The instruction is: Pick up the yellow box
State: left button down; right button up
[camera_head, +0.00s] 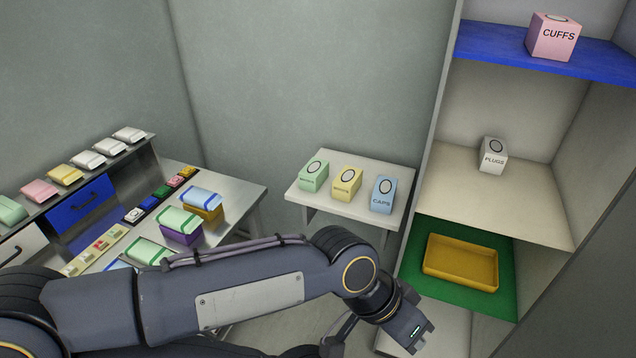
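The yellow box (347,184) stands on a small white table (330,214) near the middle of the view. It has a white oval on its top and a dark label on its front, too small to read. A green box (314,177) stands to its left and a blue box marked CAPS (383,195) to its right. My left arm crosses the lower part of the view, and its gripper (414,338) is at the bottom, below and right of the small table, apart from the yellow box. Its fingers do not show clearly. My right gripper is not in view.
At right, a shelf unit holds a pink CUFFS box (553,38), a white PLUGS box (493,155) and an orange tray (460,263) on a green mat (419,246). At left, a metal bench (234,190) carries several packs and bins. The small table's front is bare.

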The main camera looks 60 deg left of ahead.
aim_at(344, 186)
jog(key=u, duration=1.9)
